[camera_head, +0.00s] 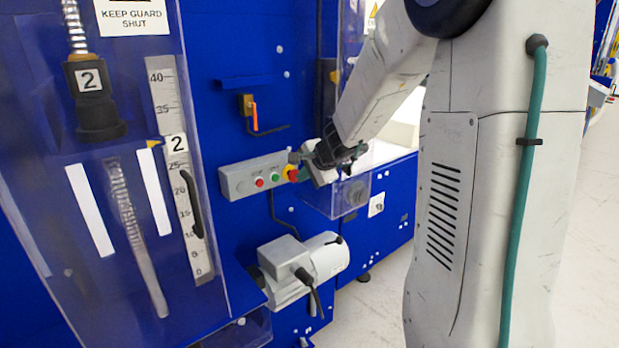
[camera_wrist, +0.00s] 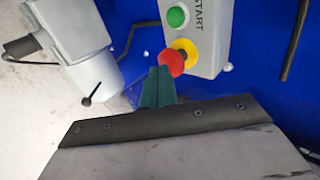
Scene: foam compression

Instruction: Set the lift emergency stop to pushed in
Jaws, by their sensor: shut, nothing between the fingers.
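The lift emergency stop is a red mushroom button (camera_wrist: 171,63) on a yellow collar (camera_wrist: 186,50), at the end of a grey control box (camera_wrist: 208,35) in the wrist view. In the head view the red button (camera_head: 292,174) sits at the right end of the grey box (camera_head: 240,178), partly covered by my gripper. My gripper (camera_wrist: 160,72) is shut and empty, its green fingertips close to the red button. I cannot tell whether they touch it. How far the button is pushed in is also unclear.
A green START button (camera_wrist: 177,16) sits beside the stop. In the head view a red button (camera_head: 259,182) is further left on the box. A grey motor (camera_head: 305,265) is below. A clear guard (camera_head: 110,200) stands at left.

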